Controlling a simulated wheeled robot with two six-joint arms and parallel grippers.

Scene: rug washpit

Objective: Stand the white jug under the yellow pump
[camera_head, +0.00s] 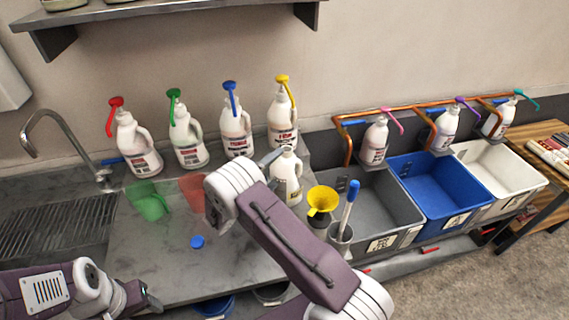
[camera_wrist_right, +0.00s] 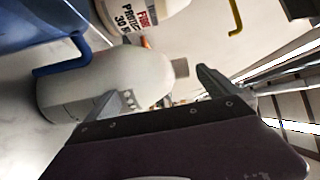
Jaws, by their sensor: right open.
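A white rounded body, seemingly the white jug (camera_wrist_right: 85,90), lies close ahead of my right gripper (camera_wrist_right: 157,92) in the wrist view. The gripper is open, one finger overlapping the body and the other apart from it; I see no grip on it. The yellow pump (camera_head: 283,80) tops the rightmost white bottle (camera_head: 281,130) of the row on the counter. My left gripper (camera_head: 148,300) is low at the left, its jaws unclear.
A green jug (camera_head: 148,206) and a red jug (camera_head: 193,188) stand on the counter. A blue vessel (camera_wrist_right: 35,25) is beside the white body. A labelled white container (camera_head: 287,180) and yellow funnel (camera_head: 323,199) are right of my arm.

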